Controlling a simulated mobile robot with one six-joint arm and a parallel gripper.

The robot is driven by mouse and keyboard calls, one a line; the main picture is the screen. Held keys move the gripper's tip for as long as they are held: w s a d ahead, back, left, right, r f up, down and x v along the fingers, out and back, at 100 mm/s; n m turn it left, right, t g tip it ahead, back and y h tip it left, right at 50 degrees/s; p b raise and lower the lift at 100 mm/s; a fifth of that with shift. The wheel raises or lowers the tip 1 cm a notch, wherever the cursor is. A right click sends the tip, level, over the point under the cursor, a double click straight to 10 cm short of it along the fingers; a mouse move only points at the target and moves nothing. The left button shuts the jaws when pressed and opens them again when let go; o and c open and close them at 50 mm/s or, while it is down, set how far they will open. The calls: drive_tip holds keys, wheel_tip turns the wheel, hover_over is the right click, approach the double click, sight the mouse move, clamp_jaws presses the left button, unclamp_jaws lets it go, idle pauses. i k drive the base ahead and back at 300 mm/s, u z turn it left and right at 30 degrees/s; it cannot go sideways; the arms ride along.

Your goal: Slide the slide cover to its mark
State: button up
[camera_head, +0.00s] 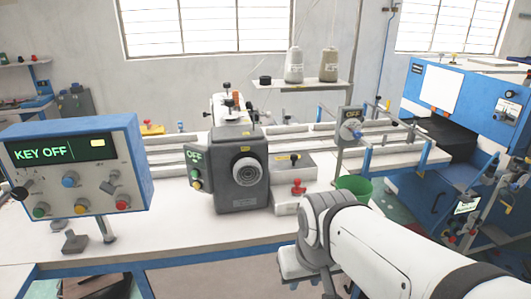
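No part carries a readable slide cover label, so I cannot tell for sure which one is the slide cover. A low grey-and-white box (291,164) with a yellow label on top and a red knob (298,187) at its front sits just right of the dark grey sewing machine head (239,172). No mark for the cover can be made out. My white arm comes in from the lower right and bends down in front of the table's front edge, apart from the box. My gripper's fingers do not show.
A blue control box (77,163) reading "KEY OFF" stands at the left of the white table (190,232). A green bin (353,187) is behind my arm. A large blue machine (468,98) stands at the right. Thread cones (294,65) stand on a rear shelf.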

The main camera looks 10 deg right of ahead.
sight(293, 160)
drive_tip(key=z, duration=0.25)
drive_tip(key=i, duration=1.1)
drive_tip(key=z, duration=0.15)
